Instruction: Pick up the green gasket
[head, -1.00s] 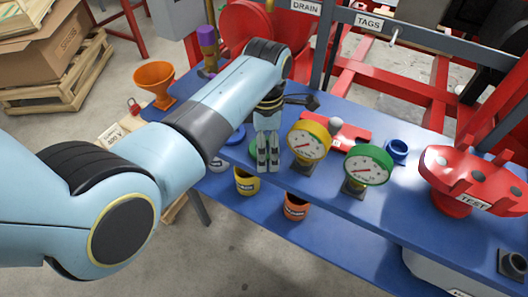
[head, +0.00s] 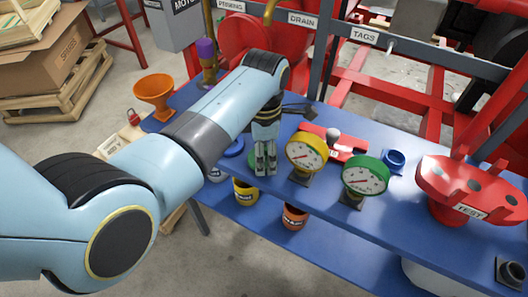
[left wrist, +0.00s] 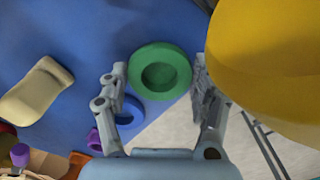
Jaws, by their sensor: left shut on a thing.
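The green gasket (left wrist: 160,70) is a thick ring with a round hole, over the blue bench top. My left gripper (left wrist: 162,82) is shut on it, with one finger at each side of the ring in the left wrist view. In the head view my left gripper (head: 265,170) points down near the bench's front edge, left of the yellow gauge. Only a sliver of the gasket (head: 253,159) shows there behind the fingers. Whether it touches the bench is hard to tell. My right gripper is in neither view.
The yellow gauge (head: 307,151) stands close right of the gripper, with the green gauge (head: 365,175) beyond. A blue ring (head: 235,147) lies close left. Yellow (head: 246,190) and orange (head: 294,215) cups are on the lower shelf. An orange funnel (head: 154,88) stands farther left.

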